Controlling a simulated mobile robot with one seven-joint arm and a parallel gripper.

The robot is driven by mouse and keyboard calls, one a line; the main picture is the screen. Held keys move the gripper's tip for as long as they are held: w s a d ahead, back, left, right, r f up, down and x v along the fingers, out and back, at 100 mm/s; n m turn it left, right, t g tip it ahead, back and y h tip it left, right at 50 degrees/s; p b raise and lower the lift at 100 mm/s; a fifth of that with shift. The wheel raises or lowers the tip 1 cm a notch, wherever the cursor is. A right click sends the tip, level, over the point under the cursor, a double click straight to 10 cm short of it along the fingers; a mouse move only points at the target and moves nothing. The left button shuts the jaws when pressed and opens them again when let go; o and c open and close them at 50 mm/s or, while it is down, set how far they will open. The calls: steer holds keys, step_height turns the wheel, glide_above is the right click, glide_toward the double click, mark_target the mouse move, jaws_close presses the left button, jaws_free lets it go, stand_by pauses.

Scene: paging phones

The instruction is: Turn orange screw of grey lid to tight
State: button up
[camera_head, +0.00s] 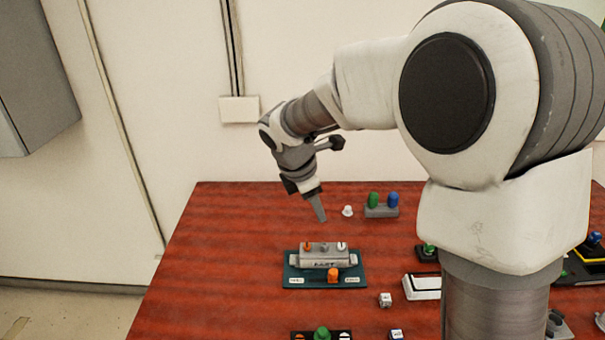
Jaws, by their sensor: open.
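A grey lid or block (324,259) sits on a dark teal base plate (293,273) in the middle of the red table. On its top is a small orange screw (308,246) at the left, with a grey one (324,247) and a white one (342,246) to its right. A larger orange knob (333,275) stands at its front. How tight the orange screw is cannot be seen. My gripper (321,217) points down above and behind the grey lid, apart from it. It is open, with nothing seen in it; its fingers overlap from this side.
A grey holder (381,212) with green and blue knobs stands behind, near a small white piece (347,211). A white box (423,287) and dice-like cubes (385,299) lie to the right. Another device with a green knob (322,333) is at the front. The table's left side is clear.

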mark_target(307, 245)
steer(key=w+a+f+n+p, duration=0.1)
steer(key=w+a+f+n, duration=0.3)
steer(key=a+f+n, duration=0.15)
steer(key=x, duration=1.7)
steer(key=shift+a+f+p, duration=0.15)
steer(key=shift+f+p, duration=0.1)
steer(key=shift+p, duration=0.15)
jaws_close()
